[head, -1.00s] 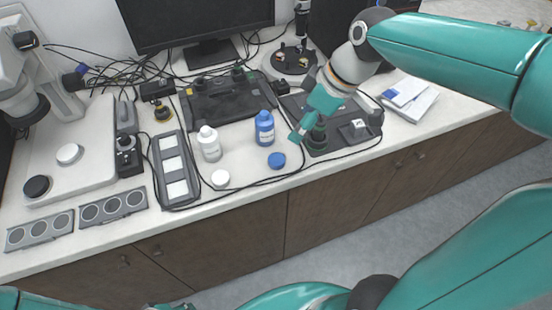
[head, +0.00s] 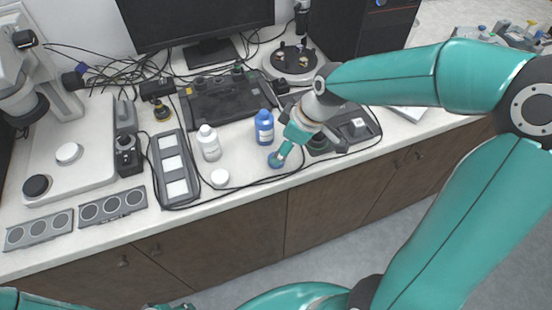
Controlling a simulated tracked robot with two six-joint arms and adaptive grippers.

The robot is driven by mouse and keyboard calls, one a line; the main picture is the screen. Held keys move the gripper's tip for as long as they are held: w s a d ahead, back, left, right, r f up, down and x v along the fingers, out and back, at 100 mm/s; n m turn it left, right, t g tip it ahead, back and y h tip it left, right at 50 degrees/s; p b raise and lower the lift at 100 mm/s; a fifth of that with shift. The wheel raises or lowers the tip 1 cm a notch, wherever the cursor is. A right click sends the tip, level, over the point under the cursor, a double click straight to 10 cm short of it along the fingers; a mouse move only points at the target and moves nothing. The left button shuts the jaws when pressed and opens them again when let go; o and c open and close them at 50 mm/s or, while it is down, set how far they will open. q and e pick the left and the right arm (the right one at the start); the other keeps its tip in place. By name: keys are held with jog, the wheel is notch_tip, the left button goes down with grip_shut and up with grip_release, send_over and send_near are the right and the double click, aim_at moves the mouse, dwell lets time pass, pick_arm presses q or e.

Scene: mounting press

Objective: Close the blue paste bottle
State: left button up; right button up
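The blue paste bottle (head: 264,128) stands upright on the white bench with its narrow neck at the top. A blue round cap (head: 275,162) lies on the bench in front of it, partly hidden by my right gripper. My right gripper (head: 281,155) points down and left, with its fingertips at the cap. I cannot tell whether the fingers are open or closed around it. My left gripper is not clearly seen; only teal parts of my body show along the bottom edge.
A white bottle (head: 209,143) and a white cap (head: 220,178) are left of the blue bottle. A grey strip with white pads (head: 174,167) lies further left. A dark-based device (head: 357,127) stands right of my gripper. A black cable runs along the bench front.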

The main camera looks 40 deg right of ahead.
jog(key=shift+p+x, duration=0.3)
jog(key=shift+x, duration=2.3)
jog(key=shift+s+d+f, duration=0.1)
jog(key=shift+s+d, duration=0.05)
jog(key=shift+s, duration=0.05)
jog(key=c, duration=0.8)
